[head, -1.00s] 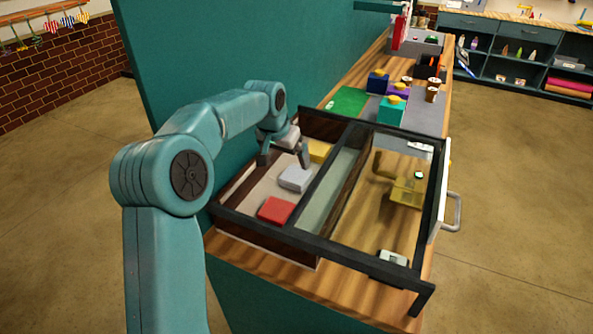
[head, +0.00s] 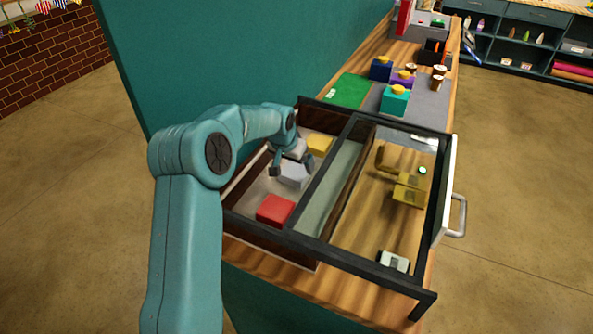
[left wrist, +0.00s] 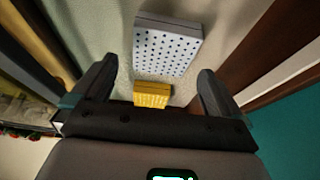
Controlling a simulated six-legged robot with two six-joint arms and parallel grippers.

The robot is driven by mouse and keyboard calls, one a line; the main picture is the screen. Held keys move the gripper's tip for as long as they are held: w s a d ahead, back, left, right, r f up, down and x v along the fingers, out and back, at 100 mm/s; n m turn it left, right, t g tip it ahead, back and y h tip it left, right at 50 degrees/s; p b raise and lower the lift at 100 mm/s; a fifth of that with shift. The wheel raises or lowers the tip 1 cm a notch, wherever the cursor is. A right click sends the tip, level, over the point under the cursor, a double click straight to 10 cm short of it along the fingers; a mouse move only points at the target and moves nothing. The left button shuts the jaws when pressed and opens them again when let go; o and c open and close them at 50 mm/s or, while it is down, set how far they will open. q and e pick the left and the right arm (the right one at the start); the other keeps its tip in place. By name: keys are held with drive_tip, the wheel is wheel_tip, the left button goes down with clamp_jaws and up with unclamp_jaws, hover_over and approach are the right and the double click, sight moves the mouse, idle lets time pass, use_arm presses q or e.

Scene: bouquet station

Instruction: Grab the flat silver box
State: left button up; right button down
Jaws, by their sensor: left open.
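The flat silver box (head: 293,174) lies in the left compartment of the open-topped drawer case, between a red box and a yellow box. In the left wrist view a pale box with dark dots (left wrist: 167,46), which looks like the same one, lies beyond the fingertips. My left gripper (head: 291,168) is open above the silver box's far part, one finger on each side. Its fingers also frame the view in the left wrist picture (left wrist: 157,68). I cannot tell whether they touch the box. My right gripper is not in view.
The red box (head: 276,210) lies nearer and the yellow box (head: 319,143) farther in the compartment. The dark frame (head: 333,257) and divider border it. A teal wall (head: 240,60) stands close on the left. Gold items (head: 408,195) show under the right pane.

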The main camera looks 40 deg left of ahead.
sight(296, 170)
use_arm(q)
drive_tip(key=shift+f, duration=0.15)
drive_tip(key=shift+a+f+p, duration=0.2)
drive_tip(key=shift+f+p, duration=0.65)
drive_tip(key=shift+p, duration=0.1)
drive_tip(key=x, duration=0.3)
drive_tip(key=shift+w+a+p, duration=0.1)
drive_tip(key=shift+w+p, duration=0.1)
drive_tip(key=shift+p, duration=0.1)
drive_tip(key=shift+w+f, duration=0.2)
drive_tip(key=shift+f, duration=0.05)
drive_tip(key=shift+s+r, duration=0.15)
drive_tip(key=shift+s, duration=0.1)
drive_tip(key=c, duration=0.8)
drive_tip(key=shift+w, duration=0.1)
drive_tip(key=shift+c, duration=0.3)
